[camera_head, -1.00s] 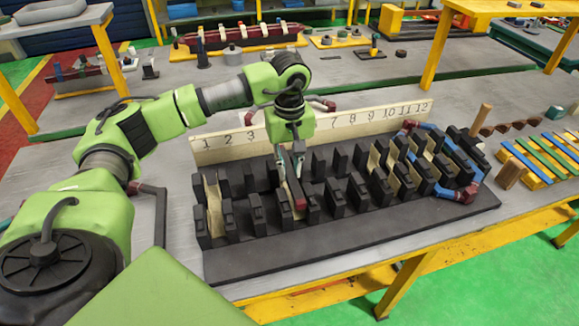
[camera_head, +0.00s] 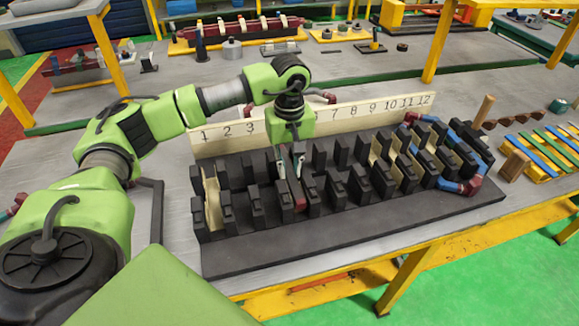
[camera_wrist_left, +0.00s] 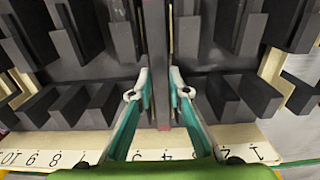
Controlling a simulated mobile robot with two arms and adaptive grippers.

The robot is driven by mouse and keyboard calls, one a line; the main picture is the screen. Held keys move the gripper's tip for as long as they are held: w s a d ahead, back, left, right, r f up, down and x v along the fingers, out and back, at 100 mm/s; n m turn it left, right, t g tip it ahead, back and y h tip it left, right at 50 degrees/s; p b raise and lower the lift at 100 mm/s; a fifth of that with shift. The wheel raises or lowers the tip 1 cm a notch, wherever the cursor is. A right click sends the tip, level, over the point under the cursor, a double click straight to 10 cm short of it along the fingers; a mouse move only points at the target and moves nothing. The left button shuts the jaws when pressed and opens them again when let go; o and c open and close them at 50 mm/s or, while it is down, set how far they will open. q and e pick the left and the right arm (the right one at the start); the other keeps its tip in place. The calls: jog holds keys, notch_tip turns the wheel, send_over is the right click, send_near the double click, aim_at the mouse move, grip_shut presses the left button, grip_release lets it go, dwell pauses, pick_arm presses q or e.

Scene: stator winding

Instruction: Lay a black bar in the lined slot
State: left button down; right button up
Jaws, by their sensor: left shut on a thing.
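The black stator block (camera_head: 340,243) has two rows of upright teeth in front of a numbered board (camera_head: 357,118). My left gripper (camera_head: 291,178) is shut on a dark bar with a dull red end (camera_head: 300,205). It holds the bar lengthwise between teeth left of the block's middle, low among them. In the left wrist view the bar (camera_wrist_left: 160,60) runs between the two fingers. Cream liners show in the leftmost slot (camera_head: 212,203) and in several slots to the right (camera_head: 380,160). My right gripper is not in view.
Blue and red coil parts (camera_head: 462,186) sit at the block's right end. A wooden upright (camera_head: 484,109) and a yellow rack with coloured strips (camera_head: 545,155) stand further right. The table's front edge is close to the block.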

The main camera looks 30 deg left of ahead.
aim_at(289, 172)
pick_arm(q)
jog(key=shift+f+b, duration=0.75)
jog(key=shift+f, duration=0.3)
jog(key=shift+f+b, duration=0.45)
jog(key=shift+f, duration=0.05)
jog(key=c, duration=1.8)
grip_release()
jog(key=shift+c, duration=0.2)
jog(key=shift+r, duration=0.35)
jog(key=shift+r+p, duration=0.5)
jog(key=shift+r, duration=0.1)
jog(key=shift+r+p, duration=2.25)
jog(key=shift+r, duration=1.5)
